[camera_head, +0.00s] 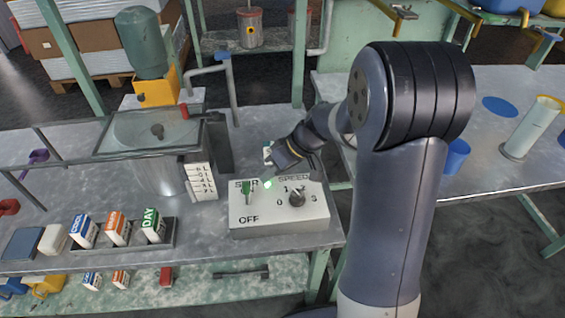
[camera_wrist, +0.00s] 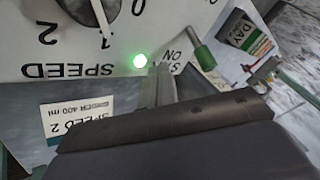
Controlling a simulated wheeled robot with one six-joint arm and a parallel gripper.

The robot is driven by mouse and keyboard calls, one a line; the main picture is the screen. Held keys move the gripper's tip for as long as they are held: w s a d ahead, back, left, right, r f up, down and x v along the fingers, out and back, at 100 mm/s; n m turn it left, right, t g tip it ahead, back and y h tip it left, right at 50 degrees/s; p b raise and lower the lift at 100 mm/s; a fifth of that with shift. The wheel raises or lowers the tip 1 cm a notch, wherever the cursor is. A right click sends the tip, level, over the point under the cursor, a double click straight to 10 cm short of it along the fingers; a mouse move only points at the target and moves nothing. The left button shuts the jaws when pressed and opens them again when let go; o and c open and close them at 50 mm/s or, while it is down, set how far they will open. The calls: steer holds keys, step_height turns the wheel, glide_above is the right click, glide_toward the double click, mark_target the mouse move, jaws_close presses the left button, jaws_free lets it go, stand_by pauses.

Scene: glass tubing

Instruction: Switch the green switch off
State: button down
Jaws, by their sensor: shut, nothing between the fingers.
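The green switch (camera_head: 247,188) is a small lever on the left of a white control box (camera_head: 312,218), above the word OFF. In the wrist view the switch (camera_wrist: 204,57) shows upside down, its green tip leaning toward the ON label. A green light (camera_head: 268,184) glows beside it; the light also shows in the wrist view (camera_wrist: 140,61). My gripper (camera_head: 271,174) is at the box's back edge, just right of the switch. In the wrist view its fingers (camera_wrist: 162,78) are together and empty, between the light and the switch, apart from the lever. I cannot tell whether they touch the box.
A black speed knob (camera_head: 297,199) sits on the box's right half. A glass-lidded vessel (camera_head: 155,132) with a label card (camera_head: 201,181) stands at left. A rack with several labelled cartons (camera_head: 117,228) is front left. The bench in front of the box is narrow.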

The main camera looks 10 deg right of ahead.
mark_target(247, 193)
steer(key=shift+s+a+r, duration=0.25)
steer(key=shift+s+a, duration=0.2)
steer(key=shift+a, duration=0.25)
steer(key=shift+s+a+r, duration=0.25)
steer(key=shift+s+a, duration=0.2)
steer(key=shift+a, duration=0.25)
steer(key=shift+f+b, duration=0.1)
steer(key=shift+b, duration=0.45)
